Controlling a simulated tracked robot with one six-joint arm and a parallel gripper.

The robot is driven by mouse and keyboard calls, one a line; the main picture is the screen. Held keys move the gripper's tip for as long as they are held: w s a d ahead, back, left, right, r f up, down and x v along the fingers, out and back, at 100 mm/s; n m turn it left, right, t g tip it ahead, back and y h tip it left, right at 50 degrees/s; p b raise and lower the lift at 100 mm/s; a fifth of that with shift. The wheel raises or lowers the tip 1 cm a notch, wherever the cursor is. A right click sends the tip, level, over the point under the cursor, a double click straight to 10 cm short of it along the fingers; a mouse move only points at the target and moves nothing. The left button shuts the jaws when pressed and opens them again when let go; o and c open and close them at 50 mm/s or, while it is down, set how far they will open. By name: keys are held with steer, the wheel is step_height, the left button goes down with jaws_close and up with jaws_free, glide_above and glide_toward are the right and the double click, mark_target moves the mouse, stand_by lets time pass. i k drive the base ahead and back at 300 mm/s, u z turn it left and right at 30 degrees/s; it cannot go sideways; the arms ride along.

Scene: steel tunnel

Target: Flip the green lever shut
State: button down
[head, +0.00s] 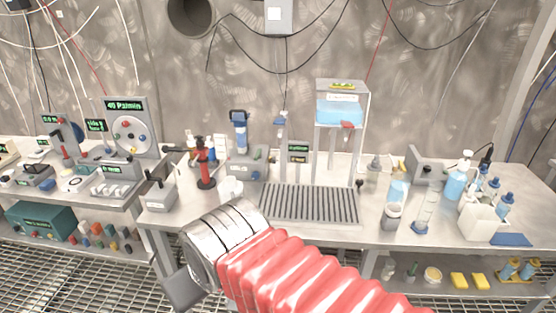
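I cannot make out a green lever in the head view. A stand with a tank of blue liquid (339,110) rises at the back of the middle bench, with a small red part (347,125) at its lower front. My arm, with a red bellows sleeve and a silver section, reaches up from the bottom edge in front of the bench. My gripper's fingers do not show, so whether they hold anything is hidden.
The steel bench holds a slotted drain grate (310,203), a red clamp-like device (205,165), a blue-topped instrument (240,140) and a white bottle rack (482,220). A left bench carries dial panels (128,130). Grated floor lies below.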

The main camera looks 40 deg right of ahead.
mark_target(258, 155)
steer(key=i, duration=0.95)
steer(key=z, duration=0.05)
